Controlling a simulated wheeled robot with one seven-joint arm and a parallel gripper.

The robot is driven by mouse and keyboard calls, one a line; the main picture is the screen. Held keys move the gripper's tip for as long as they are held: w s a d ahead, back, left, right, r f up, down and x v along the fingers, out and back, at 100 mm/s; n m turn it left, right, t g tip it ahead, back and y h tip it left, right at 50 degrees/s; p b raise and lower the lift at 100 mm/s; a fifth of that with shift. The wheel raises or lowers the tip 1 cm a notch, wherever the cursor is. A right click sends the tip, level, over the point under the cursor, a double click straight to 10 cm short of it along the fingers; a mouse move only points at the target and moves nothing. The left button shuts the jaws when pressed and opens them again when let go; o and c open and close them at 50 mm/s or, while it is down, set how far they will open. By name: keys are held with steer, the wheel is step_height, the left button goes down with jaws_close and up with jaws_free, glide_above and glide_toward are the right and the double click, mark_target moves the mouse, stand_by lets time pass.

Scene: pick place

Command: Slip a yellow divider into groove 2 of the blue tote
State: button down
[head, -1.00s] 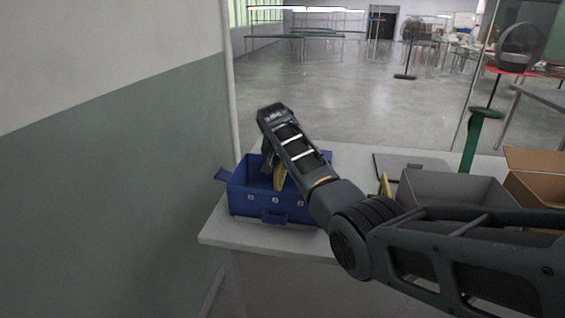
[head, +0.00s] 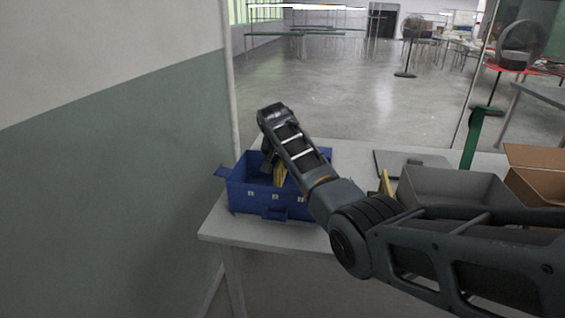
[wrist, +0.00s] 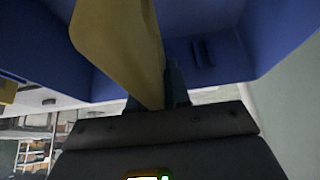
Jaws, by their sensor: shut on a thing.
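The blue tote (head: 245,198) stands on the left end of the table, with small numbered labels on its front wall. Its blue inner walls also fill much of the wrist view (wrist: 222,88). My gripper (wrist: 165,95) is shut on a yellow divider (wrist: 115,40), which reaches away from the fingers between the tote's walls. In the head view the divider (head: 280,174) shows as a narrow yellow strip inside the tote, below my wrist. The arm hides part of the tote's right side. I cannot tell whether the divider's edges sit in a groove.
Another yellow piece (head: 386,184) stands beside the grey bin (head: 450,190) to the right. A cardboard box (head: 538,185) is at the far right. A flat grey item (head: 400,161) lies behind the bin, and a green post (head: 472,140) rises nearby. A wall is close on the left.

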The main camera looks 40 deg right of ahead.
steer(key=shift+f+b, duration=0.8)
steer(key=shift+f, duration=0.55)
steer(key=c, duration=1)
jaws_free()
steer(key=shift+c, duration=1.4)
steer(key=shift+r+p, duration=3.25)
steer(key=shift+r, duration=0.8)
steer(key=shift+f, duration=0.1)
